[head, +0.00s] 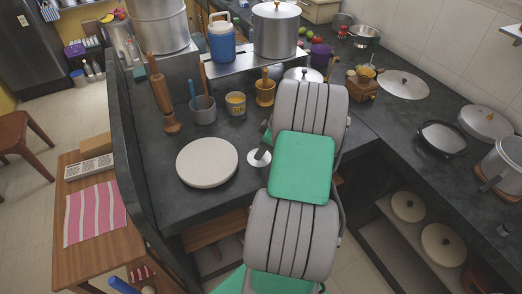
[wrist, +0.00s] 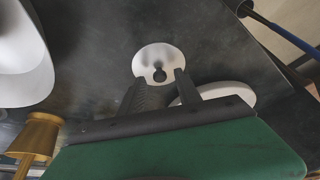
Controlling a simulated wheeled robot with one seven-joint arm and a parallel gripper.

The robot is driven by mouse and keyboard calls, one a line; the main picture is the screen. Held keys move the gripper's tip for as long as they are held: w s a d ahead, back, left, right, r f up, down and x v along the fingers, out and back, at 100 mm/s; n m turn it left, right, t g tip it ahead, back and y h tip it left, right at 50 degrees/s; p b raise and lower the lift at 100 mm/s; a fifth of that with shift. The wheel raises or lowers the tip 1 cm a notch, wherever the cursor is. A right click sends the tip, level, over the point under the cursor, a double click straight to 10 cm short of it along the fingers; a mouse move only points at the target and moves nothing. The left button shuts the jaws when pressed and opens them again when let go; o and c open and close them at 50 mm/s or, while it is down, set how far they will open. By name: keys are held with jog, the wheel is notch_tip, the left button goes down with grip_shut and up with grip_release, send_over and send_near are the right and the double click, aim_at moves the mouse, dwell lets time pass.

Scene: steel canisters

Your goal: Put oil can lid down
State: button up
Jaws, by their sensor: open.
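The oil can lid, a small pale metal disc with a dark knob, shows in the wrist view (wrist: 148,55) and appears to lie knob up on the dark counter. In the head view the lid (head: 257,169) is just left of my green and grey arm, which partly hides it. My gripper (wrist: 158,82) is open, its two dark fingers apart at the lid's near edge, one on each side of the knob. I cannot tell whether they touch the lid. The oil can itself I cannot make out.
A round white board (head: 207,163) lies left of the lid. A wooden mortar (head: 265,93), a yellow tin (head: 236,103) and a grey cup (head: 203,110) stand behind. A large lidded pot (head: 276,30) is further back. Bare counter (head: 165,205) lies along the front left.

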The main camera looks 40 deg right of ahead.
jog(key=v, duration=1.1)
jog(key=w+a+r+m, duration=0.1)
jog(key=w+a+r, duration=0.1)
jog(key=a, duration=0.6)
jog(key=w+a+r+m, duration=0.1)
jog(key=w+a+r, duration=0.1)
jog(key=a, duration=0.6)
jog(key=s+a+m+h, duration=0.1)
jog(key=s+a, duration=0.4)
jog(key=a, duration=0.4)
jog(key=s+a+m+h, duration=0.1)
jog(key=s+a+m, duration=0.1)
jog(key=s+a, duration=0.3)
jog(key=a+b, duration=0.1)
jog(key=a, duration=0.2)
jog(key=shift+s+a+f+m, duration=0.15)
jog(key=shift+a+f+m, duration=0.15)
jog(key=shift+a+f, duration=0.1)
